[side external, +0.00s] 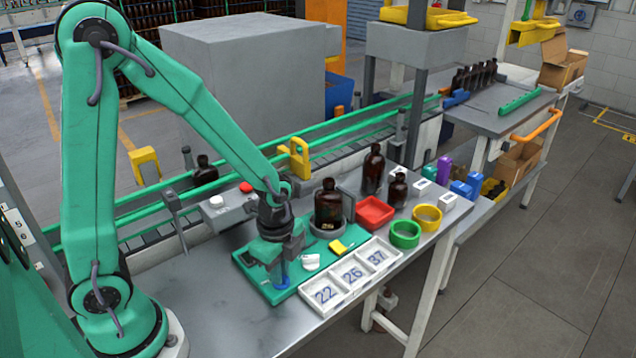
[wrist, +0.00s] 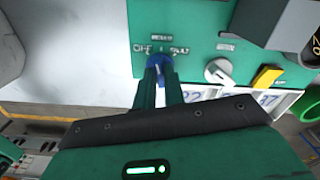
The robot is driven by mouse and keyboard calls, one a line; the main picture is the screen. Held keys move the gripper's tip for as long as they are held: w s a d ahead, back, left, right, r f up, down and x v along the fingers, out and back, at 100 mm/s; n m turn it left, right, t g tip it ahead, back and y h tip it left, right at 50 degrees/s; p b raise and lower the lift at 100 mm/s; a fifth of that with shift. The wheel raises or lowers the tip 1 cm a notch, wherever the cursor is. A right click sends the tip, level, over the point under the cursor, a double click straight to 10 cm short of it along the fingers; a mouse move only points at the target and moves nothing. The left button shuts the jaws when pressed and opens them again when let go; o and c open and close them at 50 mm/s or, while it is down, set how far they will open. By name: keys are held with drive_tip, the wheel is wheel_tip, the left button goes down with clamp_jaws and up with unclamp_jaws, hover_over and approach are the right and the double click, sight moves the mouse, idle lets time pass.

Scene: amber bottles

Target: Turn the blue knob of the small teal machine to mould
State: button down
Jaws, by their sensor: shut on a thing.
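The small teal machine (side external: 268,291) lies on the metal bench as a flat panel; its face fills the top of the wrist view (wrist: 205,20). The blue knob (side external: 282,283) is at its near left part. In the wrist view the blue knob (wrist: 158,62) sits under a row of white lettering, partly covered and too blurred to read surely. My gripper (side external: 281,272) reaches down from above, and its two green fingers (wrist: 160,72) are shut on the knob, one on each side. A pale mark shows between the fingers; which word it points to I cannot tell.
A white knob (wrist: 218,71) and a yellow switch (wrist: 267,77) are right of the blue knob. An amber bottle (side external: 328,205) stands in a grey ring on the machine. A numbered white tray (side external: 350,276) lies along its front edge. Red, green and yellow containers stand to the right.

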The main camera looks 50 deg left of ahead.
drive_tip(key=shift+m, duration=1.6)
drive_tip(key=c, duration=1.5)
unclamp_jaws()
drive_tip(key=shift+r, duration=0.15)
drive_tip(key=shift+r, duration=3.8)
